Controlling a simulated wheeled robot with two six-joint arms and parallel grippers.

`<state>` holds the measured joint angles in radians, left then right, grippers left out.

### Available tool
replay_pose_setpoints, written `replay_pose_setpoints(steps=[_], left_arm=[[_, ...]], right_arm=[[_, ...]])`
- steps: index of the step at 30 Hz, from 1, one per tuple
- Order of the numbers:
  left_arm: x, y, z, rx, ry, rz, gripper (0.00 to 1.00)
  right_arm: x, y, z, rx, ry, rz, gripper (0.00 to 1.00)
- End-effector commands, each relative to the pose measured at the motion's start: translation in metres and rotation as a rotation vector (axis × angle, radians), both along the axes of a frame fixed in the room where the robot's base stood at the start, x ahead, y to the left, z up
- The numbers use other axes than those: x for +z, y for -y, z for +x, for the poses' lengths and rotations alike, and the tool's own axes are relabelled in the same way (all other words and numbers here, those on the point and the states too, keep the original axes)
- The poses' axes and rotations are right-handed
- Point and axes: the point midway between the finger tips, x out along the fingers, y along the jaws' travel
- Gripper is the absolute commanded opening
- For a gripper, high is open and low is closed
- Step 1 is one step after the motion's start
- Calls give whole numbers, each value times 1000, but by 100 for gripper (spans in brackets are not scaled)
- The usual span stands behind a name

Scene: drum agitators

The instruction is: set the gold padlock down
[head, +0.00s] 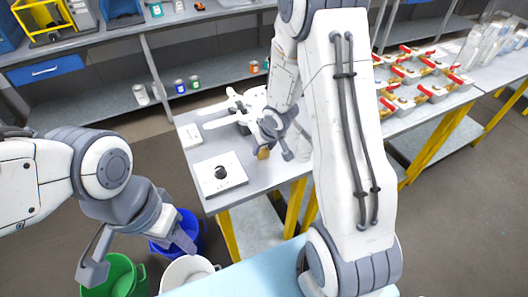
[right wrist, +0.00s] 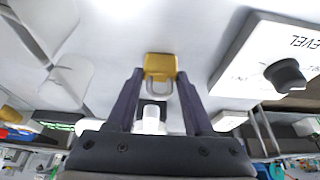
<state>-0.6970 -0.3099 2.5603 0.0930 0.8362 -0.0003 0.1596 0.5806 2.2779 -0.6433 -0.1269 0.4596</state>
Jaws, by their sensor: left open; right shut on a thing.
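The gold padlock (head: 263,153) is small in the head view, at my right gripper (head: 274,143) over the grey table (head: 240,195). In the right wrist view the padlock's gold body (right wrist: 160,62) lies at the ends of the fingers, with its silver shackle between them. My right gripper (right wrist: 160,76) is shut on it. The pale tabletop is close behind the padlock; I cannot tell whether they touch. My left gripper (head: 137,252) is open and empty at the lower left, above the buckets and away from the table.
A white box with a black knob (head: 221,173) stands on the table's near left; its panel reads "LEVEL" in the right wrist view (right wrist: 286,74). A white multi-armed object (head: 238,104) is behind the gripper. Green (head: 120,275) and blue (head: 185,228) buckets are at lower left.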

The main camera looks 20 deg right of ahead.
Motion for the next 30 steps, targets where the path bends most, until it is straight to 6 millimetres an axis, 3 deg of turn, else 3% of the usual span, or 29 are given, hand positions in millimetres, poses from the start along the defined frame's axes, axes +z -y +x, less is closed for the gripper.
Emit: replay_pose_setpoints(steps=[10,11,12,13,23,30], left_arm=[[-3,0,0,0,1,-1,50],[-1,0,0,0,1,-1,50],[-1,0,0,0,1,-1,50],[-1,0,0,0,1,-1,50],[1,0,0,0,1,-1,50],[27,0,0,1,0,0,50]], right_arm=[[-3,0,0,0,1,0,0],[-2,0,0,0,0,0,63],[-1,0,0,0,0,0,79],[-1,0,0,0,0,0,82],[1,0,0,1,0,0,82],[38,0,-12,0,1,-1,82]])
